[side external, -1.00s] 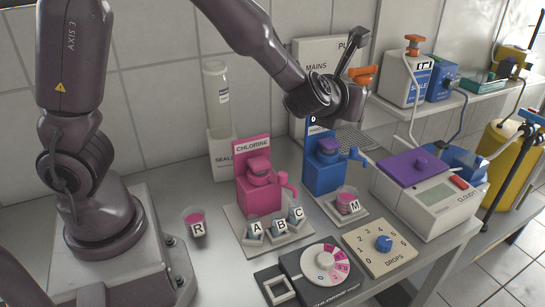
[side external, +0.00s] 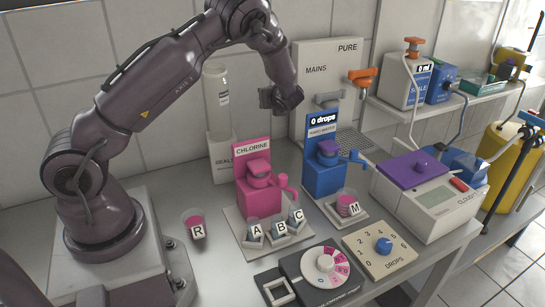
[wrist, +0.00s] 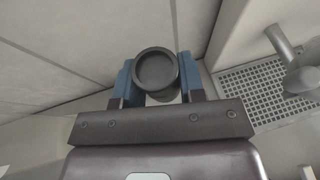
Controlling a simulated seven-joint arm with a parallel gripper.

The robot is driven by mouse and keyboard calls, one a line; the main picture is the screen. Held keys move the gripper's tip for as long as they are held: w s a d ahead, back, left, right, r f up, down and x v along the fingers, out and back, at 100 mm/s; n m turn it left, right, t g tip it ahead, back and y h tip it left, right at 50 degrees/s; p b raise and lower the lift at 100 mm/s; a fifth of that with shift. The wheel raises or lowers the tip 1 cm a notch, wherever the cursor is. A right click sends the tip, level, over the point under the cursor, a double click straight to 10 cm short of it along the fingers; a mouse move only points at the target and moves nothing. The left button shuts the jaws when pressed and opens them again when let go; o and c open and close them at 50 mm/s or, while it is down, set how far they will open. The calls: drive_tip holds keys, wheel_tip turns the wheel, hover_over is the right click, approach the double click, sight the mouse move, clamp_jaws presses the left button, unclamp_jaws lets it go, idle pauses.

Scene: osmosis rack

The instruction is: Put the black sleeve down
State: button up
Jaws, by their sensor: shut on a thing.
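The black sleeve (wrist: 157,70) is a short round ring or cup shape in the wrist view, with its dark round face toward the camera. The two blue fingers of my gripper (wrist: 158,82) stand on either side of it and are shut on it. In the side view my gripper (side external: 272,99) is up in the air, left of the grey tap and above the pink chlorine dispenser (side external: 259,185). The sleeve cannot be made out there; the hand hides it.
A clear column on a white base (side external: 222,155) stands left of my gripper by the tiled wall. The white tap panel (side external: 318,60), blue dispenser (side external: 323,170) and purple-lidded meter (side external: 430,200) stand to the right. Beaker R (side external: 194,222) stands on open bench.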

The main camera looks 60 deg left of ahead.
sight(273, 159)
wheel_tip(273, 159, down, 18)
drive_tip(key=shift+r, duration=0.25)
drive_tip(key=shift+f, duration=0.1)
drive_tip(key=o, duration=0.9)
drive_tip(key=shift+d+r, duration=0.25)
drive_tip(key=v, duration=0.5)
wheel_tip(273, 159, up, 7)
drive_tip(key=shift+a, duration=0.3)
drive_tip(key=shift+f, duration=0.1)
